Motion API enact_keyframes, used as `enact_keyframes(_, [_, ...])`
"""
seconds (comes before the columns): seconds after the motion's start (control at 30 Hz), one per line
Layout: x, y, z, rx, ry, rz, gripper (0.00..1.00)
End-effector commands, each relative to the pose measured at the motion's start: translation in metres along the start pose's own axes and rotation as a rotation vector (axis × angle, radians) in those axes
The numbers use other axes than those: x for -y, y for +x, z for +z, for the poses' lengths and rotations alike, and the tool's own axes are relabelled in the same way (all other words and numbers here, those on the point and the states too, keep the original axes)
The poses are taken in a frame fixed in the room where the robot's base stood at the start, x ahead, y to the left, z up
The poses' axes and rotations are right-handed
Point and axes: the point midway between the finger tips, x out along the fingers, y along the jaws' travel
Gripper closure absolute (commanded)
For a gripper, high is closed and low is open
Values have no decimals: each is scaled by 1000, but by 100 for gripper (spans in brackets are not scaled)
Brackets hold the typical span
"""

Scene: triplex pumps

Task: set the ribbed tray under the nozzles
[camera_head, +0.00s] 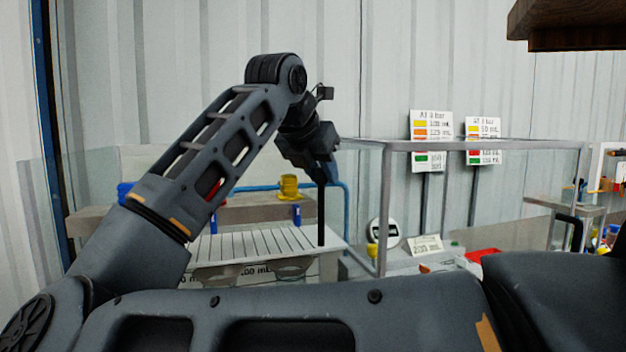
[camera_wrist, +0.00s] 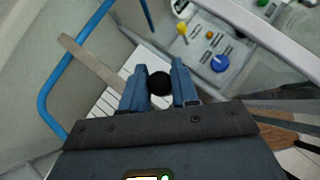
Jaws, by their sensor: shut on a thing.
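The ribbed tray (camera_head: 250,243) is a white slatted surface at the centre-left, behind my arm. A thin black post (camera_head: 321,218) stands upright at its right end, below my gripper (camera_head: 322,172). In the wrist view my gripper (camera_wrist: 160,88) is shut on the round black top (camera_wrist: 160,82) of this post. White ribs (camera_wrist: 104,105) show to the left of the fingers there. A yellow fitting (camera_head: 289,187) with a blue part (camera_head: 297,213) is above the tray's back; I cannot tell whether it is a nozzle. My arm hides part of the tray's left side.
A blue pipe (camera_head: 347,205) bends down behind the post. A grey frame (camera_head: 385,205) with clear panels stands right of it. A panel with a blue knob (camera_wrist: 220,63) and a yellow knob (camera_wrist: 182,29) is nearby. Signs (camera_head: 431,140) stand at the back.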

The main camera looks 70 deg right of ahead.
Motion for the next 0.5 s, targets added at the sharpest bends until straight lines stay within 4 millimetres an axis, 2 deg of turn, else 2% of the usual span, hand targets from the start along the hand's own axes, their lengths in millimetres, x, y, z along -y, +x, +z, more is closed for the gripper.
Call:
enact_keyframes(0.03, [8,-3,-12,0,4,6,100])
enact_keyframes(0.2, [33,-22,-28,0,3,6,100])
enact_keyframes(0.5, [54,-38,-39,1,0,0,100])
